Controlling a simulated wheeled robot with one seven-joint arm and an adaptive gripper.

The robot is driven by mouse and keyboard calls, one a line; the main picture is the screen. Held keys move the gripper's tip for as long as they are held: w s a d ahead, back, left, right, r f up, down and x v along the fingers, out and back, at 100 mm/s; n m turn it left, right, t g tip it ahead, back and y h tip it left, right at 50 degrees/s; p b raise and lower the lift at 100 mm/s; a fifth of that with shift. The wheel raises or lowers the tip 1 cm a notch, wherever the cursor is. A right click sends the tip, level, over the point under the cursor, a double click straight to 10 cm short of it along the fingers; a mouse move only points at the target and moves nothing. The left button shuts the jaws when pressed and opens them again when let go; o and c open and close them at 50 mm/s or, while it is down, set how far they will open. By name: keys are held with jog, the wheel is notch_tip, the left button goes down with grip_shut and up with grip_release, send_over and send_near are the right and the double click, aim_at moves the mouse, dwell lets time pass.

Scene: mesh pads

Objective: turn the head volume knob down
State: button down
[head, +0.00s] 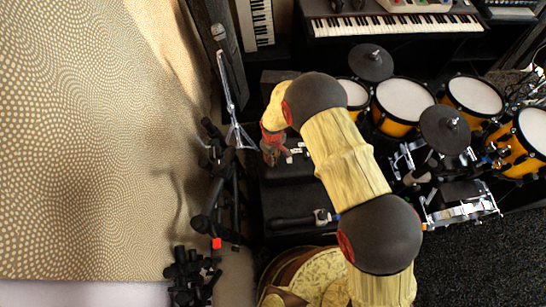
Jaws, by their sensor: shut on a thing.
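My gripper (271,152) is small in the head view, at the end of my yellow and dark arm, which reaches in from the bottom right. It points down at the left edge of a black amp-like box (287,174). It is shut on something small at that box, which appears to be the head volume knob. The knob itself is hidden by the gripper or too small to make out. My arm covers part of the box's right side.
Black stands (218,190) and a silver tripod stand (232,100) are close on the left. An orange drum kit (402,102) is on the right. A keyboard (395,24) is at the back. A second black case (290,208) lies in front, above a round drum-like thing (290,272).

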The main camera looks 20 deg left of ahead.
jog(key=n, duration=0.5)
jog(key=shift+a+n, duration=0.1)
jog(key=shift+n, duration=0.2)
dwell(0.4)
jog(key=c, duration=1.5)
grip_release()
jog(key=shift+c, duration=0.2)
notch_tip(320, 180, up, 12)
